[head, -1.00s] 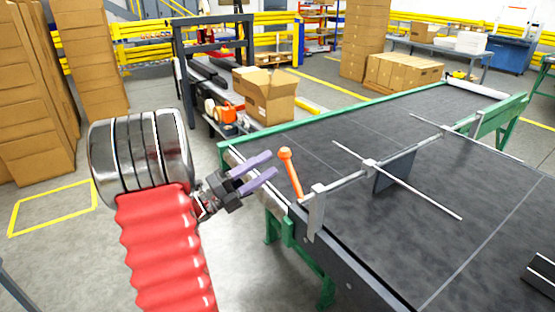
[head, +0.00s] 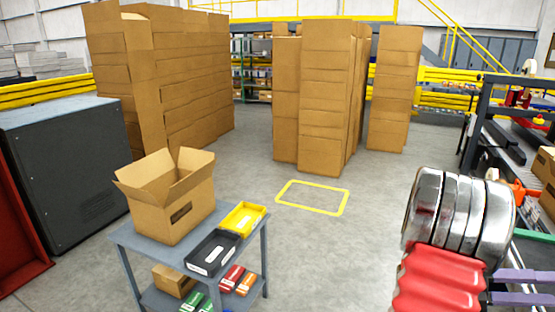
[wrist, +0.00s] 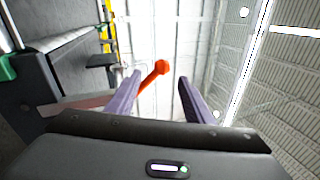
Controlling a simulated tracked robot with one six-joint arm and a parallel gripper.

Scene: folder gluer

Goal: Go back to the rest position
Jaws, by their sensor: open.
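My gripper (head: 540,287) is at the lower right edge of the head view, its two purple fingers spread apart and partly cut off by the frame. The wrist view shows the same gripper (wrist: 159,78) open, with nothing between its fingers. An orange-knobbed lever (wrist: 152,73) shows beyond the fingers in the wrist view, apart from them as far as I can tell.
A grey cart (head: 140,240) at lower left holds an open carton (head: 172,205), a black tray (head: 213,252) and a yellow tray (head: 243,218). Carton stacks (head: 325,110) stand behind. A yellow floor outline (head: 313,183) lies on clear floor. A dark cabinet (head: 70,160) stands left.

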